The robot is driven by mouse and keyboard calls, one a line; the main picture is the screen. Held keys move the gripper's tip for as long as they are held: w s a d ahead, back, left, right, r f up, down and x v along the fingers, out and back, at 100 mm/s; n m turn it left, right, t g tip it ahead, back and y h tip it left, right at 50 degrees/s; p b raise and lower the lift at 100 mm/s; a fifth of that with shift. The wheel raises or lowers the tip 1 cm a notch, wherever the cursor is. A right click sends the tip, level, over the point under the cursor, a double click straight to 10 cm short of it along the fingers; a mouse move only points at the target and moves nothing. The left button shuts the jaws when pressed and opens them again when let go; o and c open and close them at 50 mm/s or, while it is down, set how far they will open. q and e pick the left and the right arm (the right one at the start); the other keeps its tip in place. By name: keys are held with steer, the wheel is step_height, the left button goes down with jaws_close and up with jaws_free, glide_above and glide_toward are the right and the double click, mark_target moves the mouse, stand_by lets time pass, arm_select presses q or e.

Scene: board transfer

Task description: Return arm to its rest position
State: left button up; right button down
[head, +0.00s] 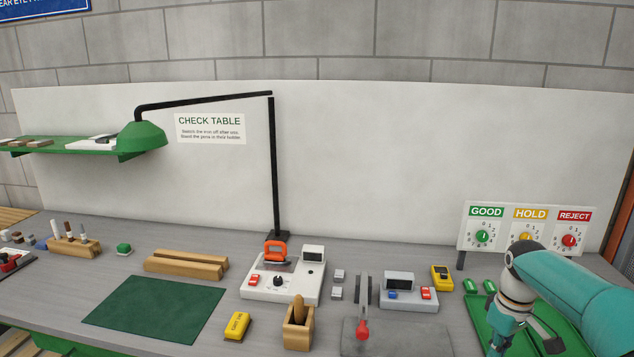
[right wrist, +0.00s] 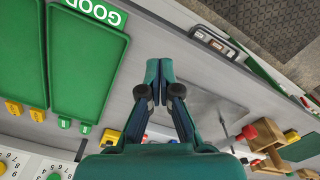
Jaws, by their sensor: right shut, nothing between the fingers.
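My right arm comes in from the right in the head view, teal with a grey wrist joint, over the right end of the table near the green trays (head: 481,312). My right gripper (right wrist: 158,78) shows in the right wrist view with its two dark teal fingers together at the tips and nothing between them. It hangs above the grey table, beside a green tray labelled GOOD (right wrist: 88,62). In the head view the fingers are not clearly seen. My left arm and gripper are not in view.
The grey table holds a green mat (head: 155,313), a wooden box (head: 298,334), white test devices (head: 282,283), a red-knobbed lever (head: 362,328) and a yellow meter (head: 442,277). A dial panel (head: 528,228) stands behind my right arm. A lamp (head: 143,135) hangs at the left.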

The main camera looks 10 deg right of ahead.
steer(key=s+a+f+n+g+y, duration=0.15)
steer(key=s+a+f, duration=0.25)
steer(key=a+f, duration=0.55)
steer(key=s+a+f+n+g+y, duration=0.15)
steer(key=s+a+f, duration=0.25)
steer(key=a+f, duration=0.5)
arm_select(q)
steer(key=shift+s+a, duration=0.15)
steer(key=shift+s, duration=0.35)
arm_select(e)
steer(key=s+a+f+m+t+y, duration=0.1)
steer(key=s+a+f+m+t, duration=0.2)
steer(key=s+a+f+m, duration=0.4)
steer(key=s+a+f, duration=0.4)
steer(key=s+a, duration=0.2)
steer(key=s, duration=0.1)
steer(key=shift+a+f+m+t, duration=0.15)
steer(key=shift+f+m+t, duration=0.15)
steer(key=shift+f, duration=0.05)
steer(key=shift+s, duration=0.1)
